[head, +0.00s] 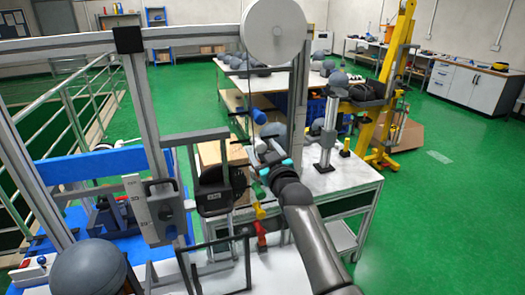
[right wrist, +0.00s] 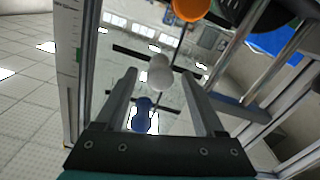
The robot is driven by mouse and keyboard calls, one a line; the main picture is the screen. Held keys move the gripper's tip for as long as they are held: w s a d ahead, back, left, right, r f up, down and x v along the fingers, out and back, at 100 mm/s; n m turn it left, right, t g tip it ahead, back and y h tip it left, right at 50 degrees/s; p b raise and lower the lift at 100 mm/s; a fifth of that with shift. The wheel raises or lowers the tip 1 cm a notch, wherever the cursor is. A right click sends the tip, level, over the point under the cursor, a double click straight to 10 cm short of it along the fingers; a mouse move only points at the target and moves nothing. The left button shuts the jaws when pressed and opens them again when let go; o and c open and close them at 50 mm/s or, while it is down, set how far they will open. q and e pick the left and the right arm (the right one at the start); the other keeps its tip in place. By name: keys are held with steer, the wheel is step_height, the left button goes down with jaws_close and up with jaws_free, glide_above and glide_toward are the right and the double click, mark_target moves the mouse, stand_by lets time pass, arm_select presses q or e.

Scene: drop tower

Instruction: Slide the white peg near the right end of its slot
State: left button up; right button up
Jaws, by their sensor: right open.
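The white peg (right wrist: 160,72) shows in the right wrist view as a rounded white knob, beyond my fingertips and between them in the picture. It lies by a dark slot bar (right wrist: 128,51) that runs across the view. A blue peg (right wrist: 142,115) shows lower, by a second dark bar; a blue knob (head: 259,117) also shows in the head view, just above my right gripper. My right gripper (head: 266,150) is open, its two fingers (right wrist: 165,88) apart with nothing clearly held. I cannot make out the white peg in the head view. My left gripper is not in view.
A tall metal frame with a white disc (head: 275,32) stands around the work area. An orange round part (right wrist: 190,9) is at the top of the wrist view. A white-topped table (head: 345,180) stands behind my right arm. Green floor (head: 440,215) is clear at right.

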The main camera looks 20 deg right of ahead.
steer(key=shift+c, duration=0.4)
jaws_close()
stand_by(1.1)
